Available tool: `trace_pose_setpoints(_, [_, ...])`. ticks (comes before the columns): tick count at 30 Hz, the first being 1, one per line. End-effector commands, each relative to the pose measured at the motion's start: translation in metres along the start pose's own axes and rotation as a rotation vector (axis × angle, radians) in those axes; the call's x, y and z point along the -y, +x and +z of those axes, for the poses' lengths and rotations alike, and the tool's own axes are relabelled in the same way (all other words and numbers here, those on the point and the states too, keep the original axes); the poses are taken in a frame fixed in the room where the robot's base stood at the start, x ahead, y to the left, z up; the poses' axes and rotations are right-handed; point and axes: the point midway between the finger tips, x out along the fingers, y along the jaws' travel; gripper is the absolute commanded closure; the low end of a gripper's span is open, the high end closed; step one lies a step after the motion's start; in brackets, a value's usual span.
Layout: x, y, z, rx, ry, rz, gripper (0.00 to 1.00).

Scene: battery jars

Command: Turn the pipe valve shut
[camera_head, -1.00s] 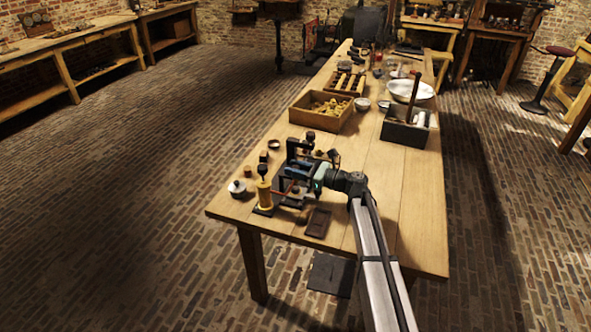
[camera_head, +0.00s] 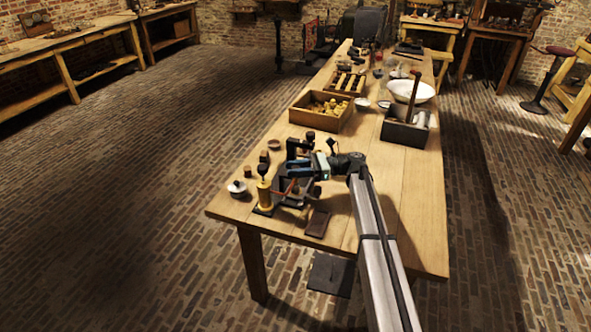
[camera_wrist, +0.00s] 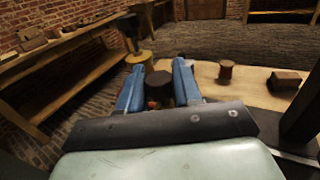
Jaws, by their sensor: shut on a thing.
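My gripper (camera_head: 298,168) is above the near left part of the workbench, over a dark clamp-like fixture (camera_head: 312,192). In the wrist view, its two blue fingers (camera_wrist: 158,88) stand either side of a dark brown round knob (camera_wrist: 159,92) and are shut on it. I cannot tell whether this knob belongs to the pipe valve. A thin red bar (camera_head: 290,187) shows low beside the fixture; what it joins is unclear. A yellow, black-topped piece (camera_head: 264,195) stands upright to its left and also shows beyond the fingers in the wrist view (camera_wrist: 140,58). My gripper hides part of the fixture.
A small pale lidded pot (camera_head: 237,188) stands near the left edge of the workbench (camera_head: 375,190). A dark flat block (camera_head: 317,223) lies near the front. The right front is clear.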

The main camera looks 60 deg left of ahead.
Motion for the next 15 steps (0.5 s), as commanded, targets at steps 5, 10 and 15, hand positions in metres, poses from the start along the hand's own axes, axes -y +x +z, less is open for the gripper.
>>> trace_pose_setpoints(5, [0.0021, -0.0005, -0.0003, -0.001, 0.001, 0.074, 0.96])
trace_pose_setpoints(10, [0.0009, -0.0003, -0.0002, -0.001, 0.001, 0.11, 0.96])
trace_pose_setpoints(15, [0.0001, -0.0002, -0.0002, -0.001, 0.001, 0.12, 0.96])
